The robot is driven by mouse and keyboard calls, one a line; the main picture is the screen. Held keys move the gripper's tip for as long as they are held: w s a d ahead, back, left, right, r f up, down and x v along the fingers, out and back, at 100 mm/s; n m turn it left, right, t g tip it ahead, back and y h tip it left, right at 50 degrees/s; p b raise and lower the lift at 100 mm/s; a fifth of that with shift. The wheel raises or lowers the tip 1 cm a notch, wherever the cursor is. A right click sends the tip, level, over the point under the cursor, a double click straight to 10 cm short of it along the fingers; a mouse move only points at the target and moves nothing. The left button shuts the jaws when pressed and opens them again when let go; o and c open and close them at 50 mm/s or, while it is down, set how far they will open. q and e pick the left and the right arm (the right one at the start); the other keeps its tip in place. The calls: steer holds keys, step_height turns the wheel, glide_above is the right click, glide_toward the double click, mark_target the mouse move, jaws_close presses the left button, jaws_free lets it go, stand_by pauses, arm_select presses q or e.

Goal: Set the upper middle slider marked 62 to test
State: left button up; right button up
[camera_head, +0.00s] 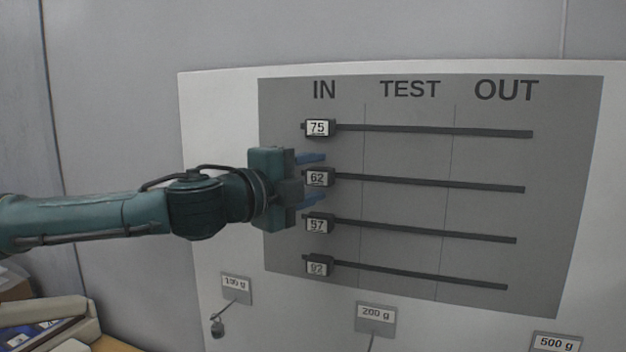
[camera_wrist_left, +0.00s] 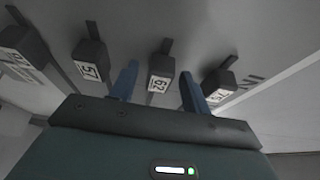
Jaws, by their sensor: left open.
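The slider marked 62 (camera_head: 318,177) is a dark block with a white label at the left end of its rail, in the IN column. My left gripper (camera_head: 312,178) is open, with one blue finger above this slider and one below it. In the left wrist view the 62 slider (camera_wrist_left: 161,75) stands between the two blue fingers (camera_wrist_left: 158,88), apart from both. The TEST column (camera_head: 409,90) is the middle one on the grey panel (camera_head: 480,270). My right gripper is not in view.
Sliders 75 (camera_head: 318,128), 57 (camera_head: 317,224) and 92 (camera_head: 317,267) also sit at the left ends of their rails, close above and below. The 62 rail (camera_head: 430,183) is clear to the right.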

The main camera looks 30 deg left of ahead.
arm_select(q)
steer(key=shift+w+d, duration=0.1)
stand_by(0.3)
jaws_close()
stand_by(0.4)
